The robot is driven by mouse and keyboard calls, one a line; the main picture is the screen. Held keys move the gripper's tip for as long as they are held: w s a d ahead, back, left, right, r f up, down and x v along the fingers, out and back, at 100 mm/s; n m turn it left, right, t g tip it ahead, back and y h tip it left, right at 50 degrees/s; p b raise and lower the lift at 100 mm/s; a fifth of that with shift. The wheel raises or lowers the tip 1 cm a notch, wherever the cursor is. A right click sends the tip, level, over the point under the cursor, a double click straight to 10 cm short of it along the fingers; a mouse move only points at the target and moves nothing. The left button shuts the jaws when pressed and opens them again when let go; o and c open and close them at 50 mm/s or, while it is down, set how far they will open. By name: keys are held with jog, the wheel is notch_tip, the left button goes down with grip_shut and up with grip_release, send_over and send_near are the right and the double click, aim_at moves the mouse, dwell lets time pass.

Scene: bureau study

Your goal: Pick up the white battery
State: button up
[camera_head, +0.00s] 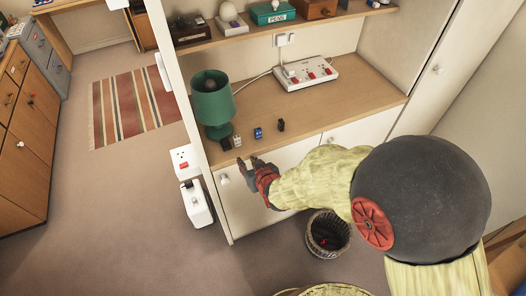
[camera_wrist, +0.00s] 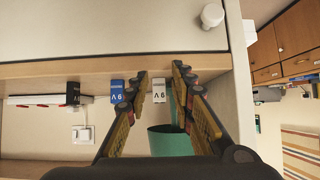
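The white battery (camera_head: 237,141) stands on the wooden shelf, close to the front edge and beside the green lamp. In the wrist view, which is upside down, the white battery (camera_wrist: 159,91) shows between my two fingers, farther off than the fingertips. My gripper (camera_head: 247,161) is open and empty, in front of the shelf edge. Its spread fingers (camera_wrist: 160,75) also show in the wrist view, apart from the battery.
A blue battery (camera_head: 258,133) and a black one (camera_head: 281,125) stand to the right of the white one. A dark object (camera_head: 226,144) stands close on its left. The green lamp (camera_head: 212,104) is behind, and a white power strip (camera_head: 306,73) lies farther back.

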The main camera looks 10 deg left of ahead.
jog(key=t+y, duration=0.1)
jog(key=t, duration=0.1)
send_near(237, 137)
jog(key=b+x, duration=0.2)
jog(key=x, duration=0.6)
jog(key=shift+w+a+f, duration=0.15)
jog(key=shift+f, duration=0.05)
jog(key=shift+c, duration=1.2)
grip_shut()
